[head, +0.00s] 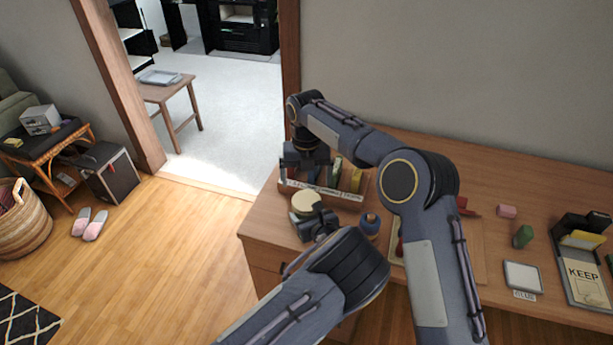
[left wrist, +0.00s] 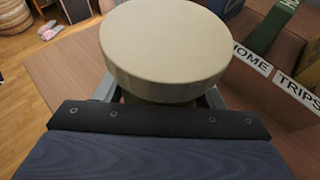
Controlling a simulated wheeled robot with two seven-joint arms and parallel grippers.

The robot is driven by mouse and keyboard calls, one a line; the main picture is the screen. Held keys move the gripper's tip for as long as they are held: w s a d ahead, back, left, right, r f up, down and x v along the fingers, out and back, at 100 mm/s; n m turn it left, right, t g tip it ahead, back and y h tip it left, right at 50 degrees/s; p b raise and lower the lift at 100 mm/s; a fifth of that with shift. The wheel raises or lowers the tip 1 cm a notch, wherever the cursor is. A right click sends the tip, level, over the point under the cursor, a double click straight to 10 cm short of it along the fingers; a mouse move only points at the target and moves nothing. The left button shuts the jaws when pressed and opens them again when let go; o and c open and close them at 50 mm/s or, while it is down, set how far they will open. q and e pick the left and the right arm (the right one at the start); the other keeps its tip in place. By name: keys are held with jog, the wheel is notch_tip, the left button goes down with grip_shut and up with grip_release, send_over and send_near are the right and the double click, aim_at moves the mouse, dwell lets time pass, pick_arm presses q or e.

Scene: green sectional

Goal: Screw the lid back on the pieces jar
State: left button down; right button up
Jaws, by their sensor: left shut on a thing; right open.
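The pieces jar's round cream lid (head: 305,203) is at the desk's left end. In the left wrist view, the lid (left wrist: 165,45) fills the upper middle and sits level over the jar, hiding most of it. I cannot tell whether it is screwed tight. My left gripper (head: 316,222) is shut on the jar just below the lid, with a finger showing at each side. My right gripper (head: 304,163) is open, pointing down behind the lid, near the labelled box; its fingertips are partly hidden.
A box labelled HOME TRIPS (left wrist: 270,72) stands just behind the jar, holding upright items. A small blue round object (head: 370,223) is to the right. A framed card (head: 522,277) and a KEEP box (head: 583,279) are farther right. The desk's left edge is close to the jar.

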aim_at(307, 200)
jog(key=shift+f, duration=4)
jog(key=shift+c, duration=0.3)
jog(key=c, duration=1)
jog(key=m, duration=0.3)
jog(key=o, duration=1)
jog(key=shift+o, duration=0.2)
jog(key=shift+r, duration=0.1)
